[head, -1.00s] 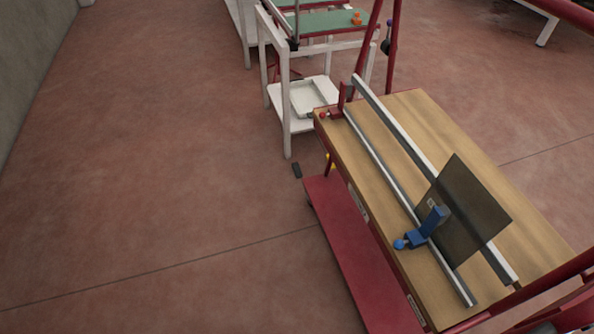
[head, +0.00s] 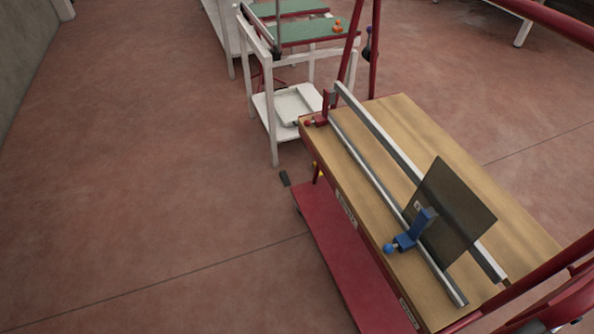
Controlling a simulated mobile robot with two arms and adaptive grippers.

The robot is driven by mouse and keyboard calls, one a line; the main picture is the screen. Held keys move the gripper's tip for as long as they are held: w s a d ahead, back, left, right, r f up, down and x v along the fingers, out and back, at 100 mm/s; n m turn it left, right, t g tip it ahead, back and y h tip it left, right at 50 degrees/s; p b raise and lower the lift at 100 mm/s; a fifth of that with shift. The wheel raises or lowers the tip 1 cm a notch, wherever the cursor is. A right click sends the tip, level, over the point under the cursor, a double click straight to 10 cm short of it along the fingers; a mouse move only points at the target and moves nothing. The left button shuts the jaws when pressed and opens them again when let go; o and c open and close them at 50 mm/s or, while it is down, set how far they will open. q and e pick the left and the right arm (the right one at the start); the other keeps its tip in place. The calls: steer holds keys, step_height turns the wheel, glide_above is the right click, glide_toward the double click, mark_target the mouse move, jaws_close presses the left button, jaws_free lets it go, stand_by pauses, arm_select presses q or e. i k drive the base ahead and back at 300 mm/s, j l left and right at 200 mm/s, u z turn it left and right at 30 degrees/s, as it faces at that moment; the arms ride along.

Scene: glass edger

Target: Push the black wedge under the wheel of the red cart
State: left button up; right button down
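The red cart (head: 345,262) stands right of centre, with a low red deck and a wooden top (head: 478,205). A small black piece, which looks like the black wedge (head: 285,178), is on the floor by the cart's far left corner. A small dark shape under the deck's left edge may be a wheel (head: 297,211); it is too small to be sure. I cannot tell whether the black piece touches any wheel. Neither of my grippers shows in the head view.
A dark glass pane (head: 452,212) stands on the cart top beside a blue clamp (head: 412,236) and metal rails. A white frame table (head: 273,125) with a white tray (head: 294,103) stands behind the cart. The red floor (head: 140,190) on the left is clear.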

mark_target(284, 176)
steer(key=i+j+z, duration=0.15)
steer(key=z, duration=0.2)
steer(key=i+j+z, duration=0.1)
steer(key=z, duration=0.2)
steer(key=i+j+z, duration=0.1)
steer(key=j+z, duration=0.25)
steer(key=i+j+z, duration=0.15)
steer(key=j, duration=0.35)
steer(key=i+j+z, duration=0.1)
steer(key=j, duration=0.45)
steer(key=i+j+z, duration=0.15)
steer(key=j, duration=0.35)
steer(key=i+j+z, duration=0.15)
steer(key=j, duration=0.4)
steer(key=i+j+z, duration=0.15)
steer(key=j, duration=0.45)
steer(key=k+l, duration=0.05)
steer(key=k, duration=0.05)
